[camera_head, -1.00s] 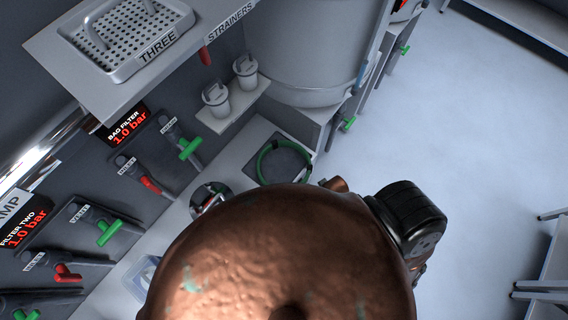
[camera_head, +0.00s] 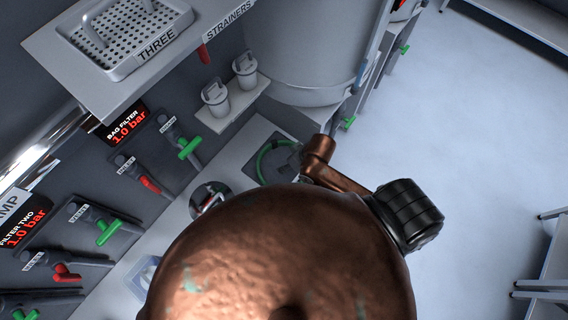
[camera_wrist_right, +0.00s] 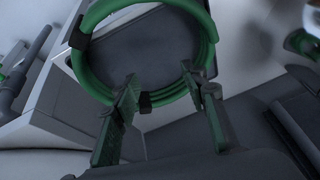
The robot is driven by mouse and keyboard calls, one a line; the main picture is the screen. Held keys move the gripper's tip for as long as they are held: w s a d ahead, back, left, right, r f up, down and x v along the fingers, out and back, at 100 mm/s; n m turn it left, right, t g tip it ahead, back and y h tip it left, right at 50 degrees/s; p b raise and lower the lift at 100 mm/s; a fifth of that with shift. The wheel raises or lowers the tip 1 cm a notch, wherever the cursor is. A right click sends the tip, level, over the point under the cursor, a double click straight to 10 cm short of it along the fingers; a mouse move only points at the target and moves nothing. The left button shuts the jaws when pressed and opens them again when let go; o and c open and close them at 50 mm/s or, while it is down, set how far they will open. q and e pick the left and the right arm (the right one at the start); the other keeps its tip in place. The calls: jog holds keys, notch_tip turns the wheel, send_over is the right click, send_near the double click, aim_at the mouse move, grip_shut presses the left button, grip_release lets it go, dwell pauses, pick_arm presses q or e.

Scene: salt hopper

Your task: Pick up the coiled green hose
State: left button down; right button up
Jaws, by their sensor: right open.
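The coiled green hose (camera_head: 261,156) lies as a ring on a dark square pad on the grey counter; my right arm covers its right side in the head view. The right wrist view shows the ring (camera_wrist_right: 208,32) with black bands around it. My right gripper (camera_wrist_right: 160,80) is open there, its two fingers apart at the near side of the ring. A black band and a short stretch of hose show between the fingers. I cannot tell how far the fingertips reach down beside the hose. My left gripper is in neither view.
A large grey vessel (camera_head: 305,50) stands behind the hose. Two white lidded cups (camera_head: 215,97) sit on a small shelf to the left. Valves with green handles (camera_head: 190,148) and red handles line the panel. Open floor (camera_head: 465,140) lies to the right.

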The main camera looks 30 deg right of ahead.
jog(key=w+d+g, duration=0.1)
jog(key=d, duration=0.2)
jog(key=w+d+m+g+h, duration=0.1)
jog(key=d, duration=0.2)
jog(key=w+d+m+g+h, duration=0.1)
jog(key=d+g, duration=0.1)
jog(key=d, duration=0.2)
jog(key=shift+w+r, duration=0.25)
jog(key=shift+r, duration=0.15)
jog(key=shift+d+f+m, duration=0.1)
jog(key=shift+f+m, duration=0.2)
jog(key=f, duration=0.3)
jog(key=f+b, duration=0.1)
jog(key=f, duration=0.3)
jog(key=shift+s+a, duration=0.1)
jog(key=shift+a, duration=0.1)
jog(key=shift+c, duration=0.5)
grip_shut()
